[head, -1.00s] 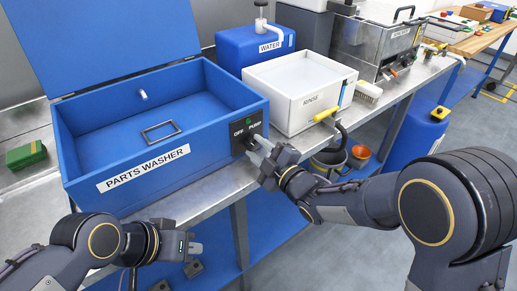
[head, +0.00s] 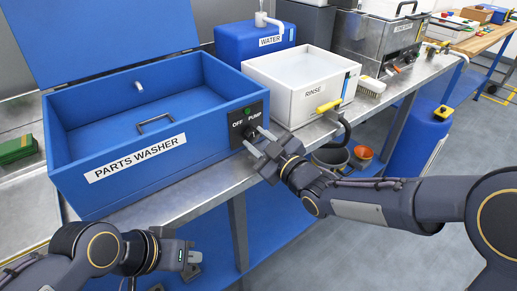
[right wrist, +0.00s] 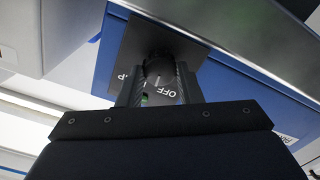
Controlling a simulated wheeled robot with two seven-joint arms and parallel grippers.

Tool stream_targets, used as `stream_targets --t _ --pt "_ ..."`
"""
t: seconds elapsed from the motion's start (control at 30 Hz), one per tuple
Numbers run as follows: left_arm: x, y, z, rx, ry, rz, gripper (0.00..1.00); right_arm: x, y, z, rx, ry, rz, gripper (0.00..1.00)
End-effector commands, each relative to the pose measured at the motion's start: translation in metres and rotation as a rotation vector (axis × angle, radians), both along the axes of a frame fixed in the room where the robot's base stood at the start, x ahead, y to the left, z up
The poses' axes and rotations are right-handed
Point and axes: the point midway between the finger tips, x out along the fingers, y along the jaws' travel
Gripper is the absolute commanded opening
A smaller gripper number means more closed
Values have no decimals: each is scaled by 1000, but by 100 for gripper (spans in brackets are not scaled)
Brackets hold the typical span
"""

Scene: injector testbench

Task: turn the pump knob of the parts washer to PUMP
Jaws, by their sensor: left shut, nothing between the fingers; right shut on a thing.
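The blue parts washer (head: 140,163) stands on the metal bench with its lid up. Its black control plate (head: 246,122) carries the words OFF and PUMP and a green light (head: 248,112). In the right wrist view the dark round pump knob (right wrist: 160,67) sits between the fingers of my right gripper (right wrist: 158,85), which is shut on it; OFF reads just beside it and PUMP is mostly hidden. In the head view my right gripper (head: 257,143) reaches the plate from the right, its two fingers showing. My left gripper (head: 194,257) is shut and empty, low in front of the bench.
A white RINSE bin (head: 300,95) with a yellow-handled tool (head: 328,106) stands right of the washer. A blue WATER container (head: 255,42) is behind it. A brush (head: 370,87) lies on the bench. Buckets (head: 330,160) stand below.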

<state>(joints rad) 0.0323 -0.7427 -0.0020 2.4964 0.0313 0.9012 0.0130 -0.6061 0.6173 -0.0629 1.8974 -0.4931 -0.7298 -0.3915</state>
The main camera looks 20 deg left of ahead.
Motion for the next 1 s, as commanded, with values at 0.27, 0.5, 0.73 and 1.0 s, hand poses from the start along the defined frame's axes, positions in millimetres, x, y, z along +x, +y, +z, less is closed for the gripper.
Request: stream_targets --t 0.27,0.5,0.73,1.0 --pt "0 0 -25 0 0 0 0 1 -1 -4 162 207 -2 9" --pt "0 0 -38 0 0 0 0 1 -1 -3 292 375 -2 9" --pt "0 0 -46 0 0 0 0 1 -1 -2 386 495 -1 9" --pt "0 0 -50 0 0 0 0 1 -1 -1 446 575 0 9"
